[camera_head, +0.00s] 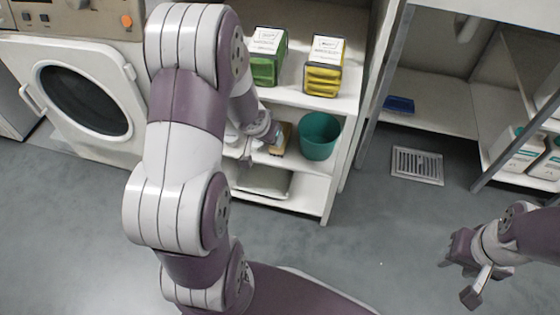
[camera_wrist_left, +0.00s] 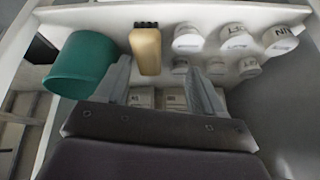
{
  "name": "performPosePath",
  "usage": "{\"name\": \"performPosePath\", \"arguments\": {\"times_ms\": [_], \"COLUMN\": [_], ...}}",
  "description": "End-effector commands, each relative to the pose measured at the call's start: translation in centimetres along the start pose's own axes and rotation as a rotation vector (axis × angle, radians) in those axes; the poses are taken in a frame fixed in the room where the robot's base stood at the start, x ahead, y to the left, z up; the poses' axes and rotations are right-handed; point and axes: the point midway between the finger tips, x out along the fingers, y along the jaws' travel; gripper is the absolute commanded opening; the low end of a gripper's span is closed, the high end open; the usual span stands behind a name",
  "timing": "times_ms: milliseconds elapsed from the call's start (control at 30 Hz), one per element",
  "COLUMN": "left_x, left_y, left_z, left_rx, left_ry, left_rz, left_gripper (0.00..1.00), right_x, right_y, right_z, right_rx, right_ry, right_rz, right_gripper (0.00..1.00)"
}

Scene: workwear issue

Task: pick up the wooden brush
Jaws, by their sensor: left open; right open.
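The wooden brush (camera_wrist_left: 146,50) shows in the left wrist view as a tan block with dark bristles at its top edge, on the white shelf. In the head view it is a small tan piece (camera_head: 282,138) left of the green bin, partly hidden by my left arm. My left gripper (camera_wrist_left: 160,76) is open and empty, its fingers pointing at the shelf. The brush lies beyond the fingertips, nearer the left finger in that view. In the head view my left gripper (camera_head: 262,140) is mostly hidden by the arm. My right gripper (camera_head: 466,274) is open and empty over the floor.
A green bin (camera_head: 319,136) stands right beside the brush; the left wrist view shows it at left (camera_wrist_left: 84,64). Several white labelled containers (camera_wrist_left: 232,36) stand on the brush's other side. Green (camera_head: 268,64) and yellow (camera_head: 323,78) packs sit on the shelf above.

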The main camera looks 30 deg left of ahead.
Motion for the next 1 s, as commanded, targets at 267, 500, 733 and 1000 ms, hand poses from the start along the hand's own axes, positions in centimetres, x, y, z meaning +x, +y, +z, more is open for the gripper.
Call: {"name": "performPosePath", "arguments": {"times_ms": [267, 500, 733, 1000], "left_x": [3.5, 7.0, 8.5, 8.4], "left_y": [0.9, 1.2, 1.2, 1.2], "left_z": [-2.1, -2.3, -2.9, -2.9], "left_rx": [-0.021, -0.02, -0.02, -0.021], "left_ry": [0.094, 0.092, 0.093, 0.092], "left_rz": [0.078, 0.077, 0.075, 0.075], "left_gripper": [0.68, 0.68, 0.68, 0.16], "right_x": [1.8, 4.3, 4.9, 4.9], "right_y": [0.0, 0.0, 0.0, 0.0], "right_z": [0.2, 0.5, 0.5, 0.5], "right_rx": [0.0, 0.0, 0.0, 0.0], "right_ry": [0.002, 0.001, 0.001, 0.002], "right_rz": [0.0, 0.0, 0.0, 0.0], "right_gripper": [0.43, 0.43, 0.43, 0.43]}}
